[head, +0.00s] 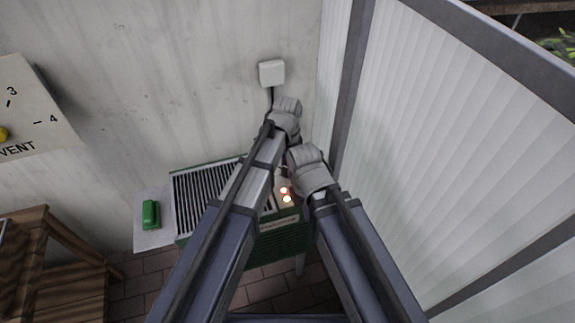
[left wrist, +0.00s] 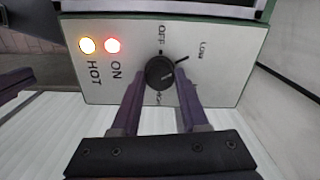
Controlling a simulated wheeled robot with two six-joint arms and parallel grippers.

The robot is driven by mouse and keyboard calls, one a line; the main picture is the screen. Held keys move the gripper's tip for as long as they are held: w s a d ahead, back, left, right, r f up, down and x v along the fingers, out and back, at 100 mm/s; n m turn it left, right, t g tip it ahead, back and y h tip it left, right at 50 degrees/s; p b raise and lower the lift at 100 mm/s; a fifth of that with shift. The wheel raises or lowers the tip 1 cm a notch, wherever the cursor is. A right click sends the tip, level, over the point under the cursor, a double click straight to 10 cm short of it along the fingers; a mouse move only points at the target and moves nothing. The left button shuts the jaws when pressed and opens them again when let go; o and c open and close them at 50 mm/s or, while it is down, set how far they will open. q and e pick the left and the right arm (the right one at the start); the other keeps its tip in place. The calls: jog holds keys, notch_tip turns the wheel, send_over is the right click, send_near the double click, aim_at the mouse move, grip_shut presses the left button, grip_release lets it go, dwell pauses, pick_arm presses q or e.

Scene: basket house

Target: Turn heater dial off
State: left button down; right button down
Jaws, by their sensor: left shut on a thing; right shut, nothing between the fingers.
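The heater (head: 205,195) is a green box with a dark slatted top, standing in the corner. Its pale control panel shows close up in the left wrist view (left wrist: 222,75). The round black dial (left wrist: 160,72) sits among the printed words OFF, LOW and a partly hidden one. A dark line runs from the dial's edge toward LOW; which way the knob itself points is unclear. My left gripper (left wrist: 157,80) is shut on the dial, one finger on each side. In the head view its fingers are hidden. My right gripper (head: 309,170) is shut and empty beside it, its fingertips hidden.
A green object (head: 151,214) lies on a pale plate left of the heater. A white ribbed partition (head: 455,130) stands close on the right. A wooden table (head: 50,250) is lower left.

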pick_arm(q)
jog(key=shift+n, duration=0.3)
jog(key=n, duration=0.5)
jog(key=shift+n, duration=0.3)
jog(key=n, duration=0.5)
jog(key=shift+n, duration=0.4)
jog(key=shift+c, duration=2.1)
grip_release()
jog(key=shift+r, duration=0.15)
